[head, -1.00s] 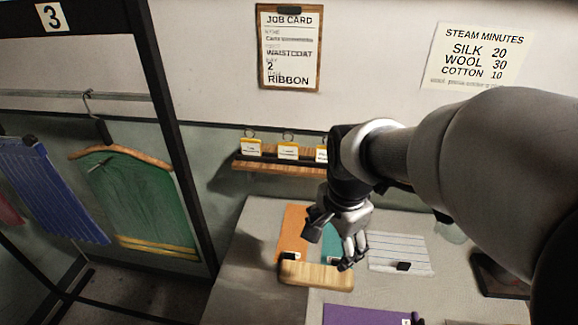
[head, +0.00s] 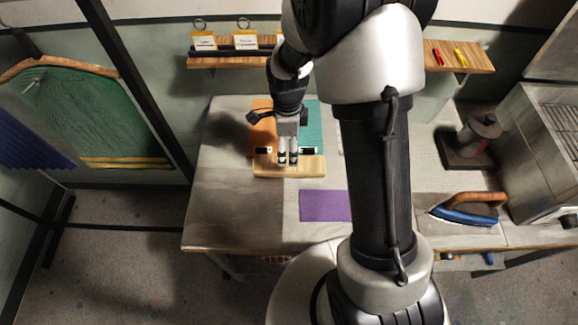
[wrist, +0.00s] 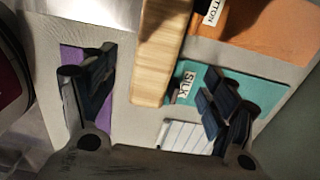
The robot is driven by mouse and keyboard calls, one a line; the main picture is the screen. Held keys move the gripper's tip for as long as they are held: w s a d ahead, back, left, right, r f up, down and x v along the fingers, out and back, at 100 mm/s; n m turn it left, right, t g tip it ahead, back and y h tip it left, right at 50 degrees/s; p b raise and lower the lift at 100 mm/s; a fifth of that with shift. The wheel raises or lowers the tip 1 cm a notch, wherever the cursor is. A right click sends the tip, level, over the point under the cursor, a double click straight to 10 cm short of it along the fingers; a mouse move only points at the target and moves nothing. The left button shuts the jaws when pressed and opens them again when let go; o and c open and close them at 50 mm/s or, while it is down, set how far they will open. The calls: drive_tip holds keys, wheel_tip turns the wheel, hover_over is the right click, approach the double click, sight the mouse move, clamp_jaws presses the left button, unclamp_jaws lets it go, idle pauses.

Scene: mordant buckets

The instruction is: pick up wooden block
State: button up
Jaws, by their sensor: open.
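The wooden block (head: 308,167) is a long, pale bar. It lies flat on the table along the near edges of an orange cloth (head: 263,128) and a teal cloth (head: 313,125). In the wrist view, the block (wrist: 157,50) runs from the top edge to mid-frame, between my two spread fingers. My gripper (head: 288,161) is open and empty, pointing down over the block in the head view. The wrist view also shows my gripper (wrist: 155,82). I cannot tell how high above the block the fingertips are.
A purple cloth (head: 325,205) lies in front of the block. A blue iron (head: 468,209) stands at the right. A wall shelf (head: 215,62) with hanging tags is behind. The table's left part (head: 225,180) is clear.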

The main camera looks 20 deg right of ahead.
sight(264, 166)
wheel_tip(264, 166, down, 3)
drive_tip(key=shift+r, duration=0.1)
drive_tip(key=f, duration=0.1)
drive_tip(key=f+b, duration=0.1)
drive_tip(key=f, duration=0.1)
drive_tip(key=f+b, duration=0.1)
drive_tip(key=f, duration=0.1)
drive_tip(key=shift+s+d+f, duration=0.1)
drive_tip(key=shift+s+f, duration=0.1)
drive_tip(key=shift+s, duration=0.05)
drive_tip(key=shift+r, duration=0.1)
drive_tip(key=shift+c, duration=0.5)
drive_tip(key=c, duration=1.3)
drive_tip(key=shift+c, duration=0.4)
drive_tip(key=shift+r, duration=0.1)
